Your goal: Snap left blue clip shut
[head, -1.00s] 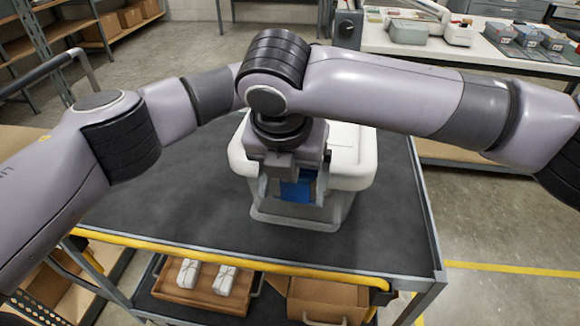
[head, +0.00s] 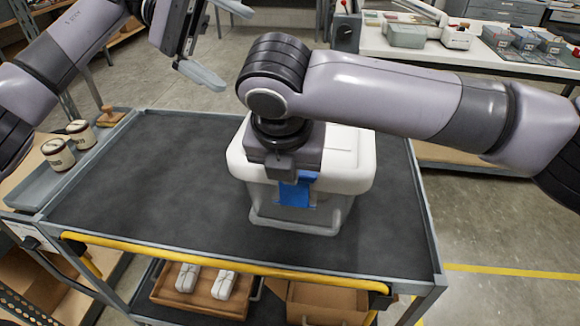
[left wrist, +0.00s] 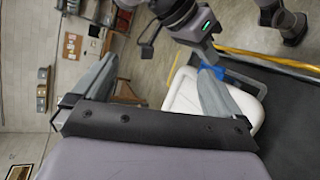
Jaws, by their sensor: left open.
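A tub with a white lid (head: 345,150) and a greyish body (head: 318,210) stands on the cart. One blue clip (head: 296,192) shows on its near side. It also shows at the lid's edge in the left wrist view (left wrist: 212,71). I cannot tell whether it lies fully flat. No other clip shows; my right arm covers part of the lid. My right gripper (head: 284,166) is right above and against the clip area, its fingers not clearly visible. My left gripper (head: 224,46) is open and empty, raised beyond the cart's far left side, apart from the tub.
The dark cart top (head: 160,190) is clear left of the tub. A grey tray (head: 50,185) with two labelled jars (head: 57,153) is at the left. A yellow rail (head: 220,262) runs along the front. A lower shelf holds a wooden tray (head: 180,300). A white workbench (head: 460,55) stands behind.

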